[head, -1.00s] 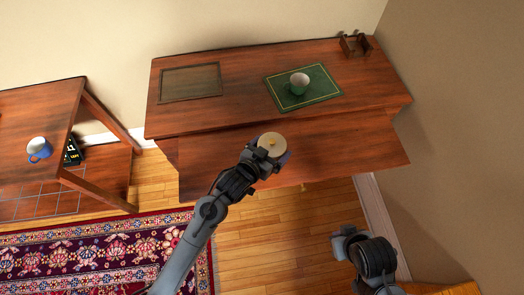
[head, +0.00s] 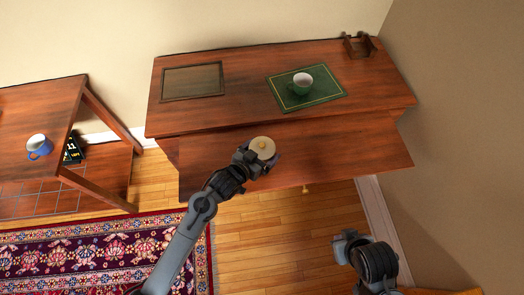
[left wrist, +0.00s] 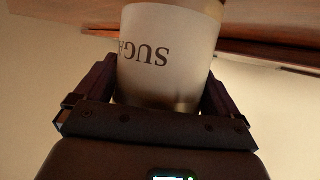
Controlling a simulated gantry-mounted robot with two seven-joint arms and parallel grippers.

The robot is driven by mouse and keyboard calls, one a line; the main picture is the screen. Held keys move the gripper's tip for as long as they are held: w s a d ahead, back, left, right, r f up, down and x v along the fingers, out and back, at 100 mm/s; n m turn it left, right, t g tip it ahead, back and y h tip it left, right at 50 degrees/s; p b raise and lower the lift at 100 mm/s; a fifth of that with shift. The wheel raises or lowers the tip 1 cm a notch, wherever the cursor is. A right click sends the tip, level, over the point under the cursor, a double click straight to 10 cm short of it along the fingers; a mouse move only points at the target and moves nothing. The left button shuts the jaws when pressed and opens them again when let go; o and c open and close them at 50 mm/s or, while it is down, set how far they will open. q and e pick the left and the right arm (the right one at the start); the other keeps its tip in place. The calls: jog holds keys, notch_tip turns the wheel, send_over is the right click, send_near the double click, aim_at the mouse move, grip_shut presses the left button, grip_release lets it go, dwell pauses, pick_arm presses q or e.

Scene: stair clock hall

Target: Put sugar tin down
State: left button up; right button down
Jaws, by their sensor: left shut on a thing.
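The sugar tin (head: 263,146) is a pale round canister with a small knob on its lid. In the left wrist view the tin (left wrist: 168,55) shows dark "SUGAR" lettering, partly hidden and upside down. My left gripper (head: 262,156) is shut on the tin, one finger on each side. In the head view it is over the lower front shelf (head: 345,150) of the wooden desk. I cannot tell whether the tin touches the shelf. My right gripper (head: 346,240) is at the lower right, apart from the desk; its fingers do not show clearly.
On the desk top (head: 240,110) are a green mat (head: 325,97) with a cup (head: 302,83), a dark framed panel (head: 192,82) and a small wooden rack (head: 358,46). The shelf right of the tin is clear.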

pick_arm(q)
jog(key=shift+r, duration=0.1)
jog(key=o, duration=1)
jog(key=shift+f, duration=0.2)
jog(key=shift+r, duration=0.1)
jog(key=shift+r, duration=0.1)
jog(key=s+a+r+n+g+y, duration=0.1)
jog(key=s+a+g+y, duration=0.1)
jog(key=s+a, duration=0.5)
jog(key=s+a+r+n+g+y+p, duration=0.1)
jog(key=s+a+n+g+y, duration=0.1)
jog(key=s+a, duration=0.5)
jog(key=s+a+r+n+g+y+p, duration=0.1)
jog(key=s+a+n+g+y, duration=0.1)
jog(key=s+a, duration=0.6)
jog(key=shift+s+r+g+y, duration=0.25)
jog(key=shift+s+y, duration=0.25)
jog(key=shift+s, duration=1.15)
jog(key=shift+s+r+g+y, duration=0.1)
jog(key=shift+s+g+y, duration=0.35)
jog(key=shift+s, duration=1.2)
